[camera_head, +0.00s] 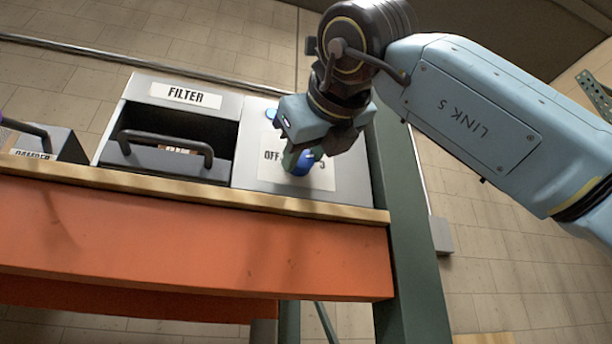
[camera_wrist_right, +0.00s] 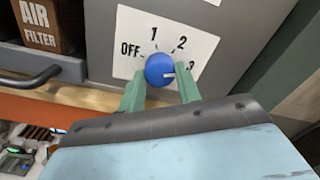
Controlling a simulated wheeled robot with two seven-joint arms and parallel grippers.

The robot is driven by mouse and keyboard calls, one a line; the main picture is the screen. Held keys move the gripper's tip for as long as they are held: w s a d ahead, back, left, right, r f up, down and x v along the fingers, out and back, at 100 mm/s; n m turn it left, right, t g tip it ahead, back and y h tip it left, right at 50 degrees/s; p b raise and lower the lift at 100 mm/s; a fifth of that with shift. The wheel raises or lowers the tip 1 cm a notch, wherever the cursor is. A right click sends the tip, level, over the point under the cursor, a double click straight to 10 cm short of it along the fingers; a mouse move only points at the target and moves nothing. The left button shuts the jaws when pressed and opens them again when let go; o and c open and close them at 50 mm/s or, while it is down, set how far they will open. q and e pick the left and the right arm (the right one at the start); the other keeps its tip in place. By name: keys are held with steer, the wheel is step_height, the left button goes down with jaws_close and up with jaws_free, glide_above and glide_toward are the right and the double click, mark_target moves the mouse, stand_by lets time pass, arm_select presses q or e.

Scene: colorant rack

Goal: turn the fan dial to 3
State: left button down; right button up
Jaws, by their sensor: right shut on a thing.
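The blue fan dial (camera_wrist_right: 158,68) sits on a white label plate (camera_wrist_right: 130,22) marked OFF, 1, 2 and 3. Its white pointer mark faces right, roughly toward the 3. My right gripper (camera_wrist_right: 160,88) is shut on the dial, with one green finger on each side. In the head view my right gripper (camera_head: 297,160) reaches down onto the dial (camera_head: 301,164) and hides part of the plate and its numbers. My left gripper is not in view.
Left of the dial panel is a FILTER bay (camera_head: 186,94) with a black handle (camera_head: 165,140). A box marked DAMPER (camera_head: 68,147) is at far left. A green post (camera_head: 405,230) stands right of the panel. An orange beam (camera_head: 190,245) runs below the wooden shelf edge.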

steer(key=shift+m, duration=0.6)
steer(key=o, duration=1)
steer(key=shift+c, duration=0.2)
steer(key=b+v, duration=0.3)
steer(key=v, duration=1)
steer(key=shift+s+b, duration=0.3)
